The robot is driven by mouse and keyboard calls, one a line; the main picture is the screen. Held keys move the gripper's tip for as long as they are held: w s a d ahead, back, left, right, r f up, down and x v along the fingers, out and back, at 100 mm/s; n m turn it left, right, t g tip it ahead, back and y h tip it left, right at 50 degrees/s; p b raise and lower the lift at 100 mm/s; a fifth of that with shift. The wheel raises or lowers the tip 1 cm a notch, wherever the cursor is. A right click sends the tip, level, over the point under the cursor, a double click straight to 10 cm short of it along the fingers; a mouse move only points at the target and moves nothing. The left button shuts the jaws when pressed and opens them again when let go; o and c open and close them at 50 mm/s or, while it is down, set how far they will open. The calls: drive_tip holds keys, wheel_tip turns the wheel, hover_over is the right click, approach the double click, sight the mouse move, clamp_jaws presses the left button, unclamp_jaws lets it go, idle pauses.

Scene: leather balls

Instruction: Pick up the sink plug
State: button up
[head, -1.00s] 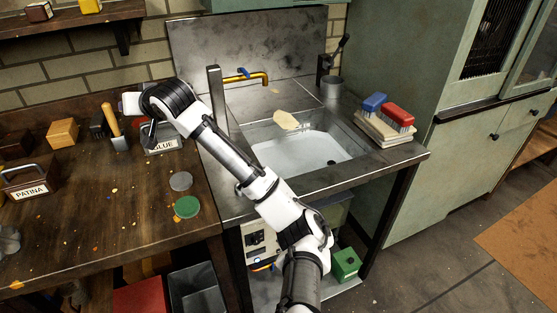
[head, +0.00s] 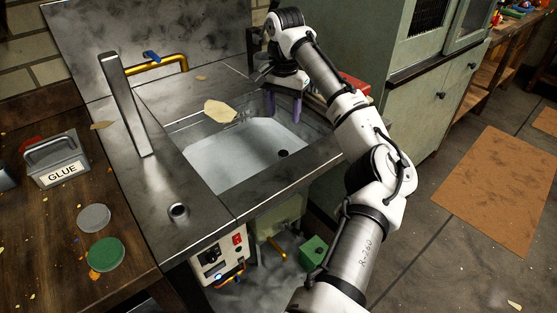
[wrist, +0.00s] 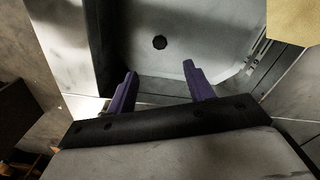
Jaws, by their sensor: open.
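The sink basin (head: 225,160) is light grey and sits in a dark metal counter. A small dark round spot (head: 283,153) lies on its floor; it also shows in the wrist view (wrist: 160,42). I cannot tell whether it is the sink plug or an open drain, and I see no other clear plug. My gripper (head: 283,112) points down over the back right part of the basin, its purple fingers apart and empty. In the wrist view my gripper (wrist: 160,70) has the dark spot beyond and between its fingertips. My arm hides the counter's right side.
A tan scrap (head: 221,110) lies at the basin's back edge. A tall metal post (head: 124,105) and brass tap (head: 160,68) stand left and behind. A red brush (head: 355,86) is partly hidden behind my arm. A GLUE box (head: 57,165) stands on the wooden bench.

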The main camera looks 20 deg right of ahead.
sight(283, 152)
wheel_tip(283, 152, down, 14)
drive_tip(key=shift+f+p, duration=0.1)
drive_tip(key=shift+p, duration=0.45)
drive_tip(key=c, duration=1)
